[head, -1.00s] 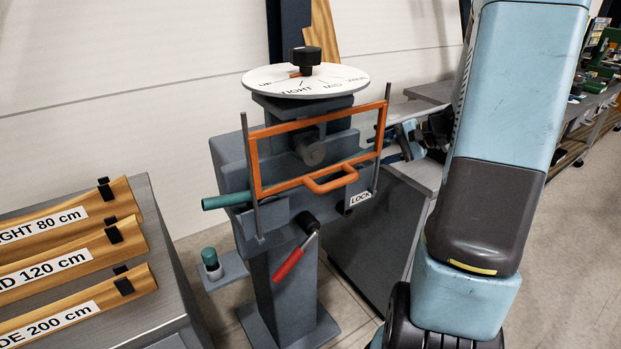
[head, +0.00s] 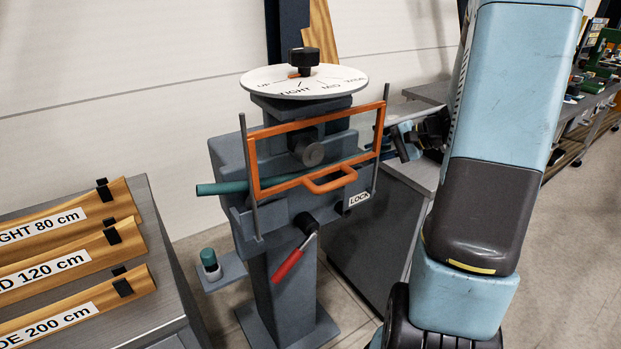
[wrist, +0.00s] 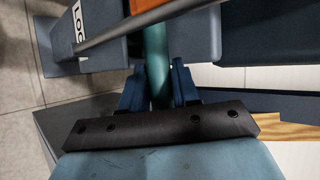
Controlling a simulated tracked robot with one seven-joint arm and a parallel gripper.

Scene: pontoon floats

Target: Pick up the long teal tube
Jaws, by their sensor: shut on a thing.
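The long teal tube (head: 222,188) runs across the grey machine in the head view, behind the orange guard frame (head: 317,183). Its left end sticks out past the machine, and its middle is partly hidden by the frame and a thin grey post. My gripper (head: 392,147) is at the tube's right end, beside the frame's right side. In the wrist view the tube (wrist: 155,50) lies between the two blue fingers of my gripper (wrist: 158,88), which are shut on it. A grey rod crosses over the tube there.
The machine has a round dial (head: 305,82) on top, a red-handled lever (head: 289,263) in front and a LOCK label (head: 360,198). A small teal-capped post (head: 210,262) stands at lower left. A bench with wooden pieces (head: 70,268) stands left; another grey bench is behind my arm.

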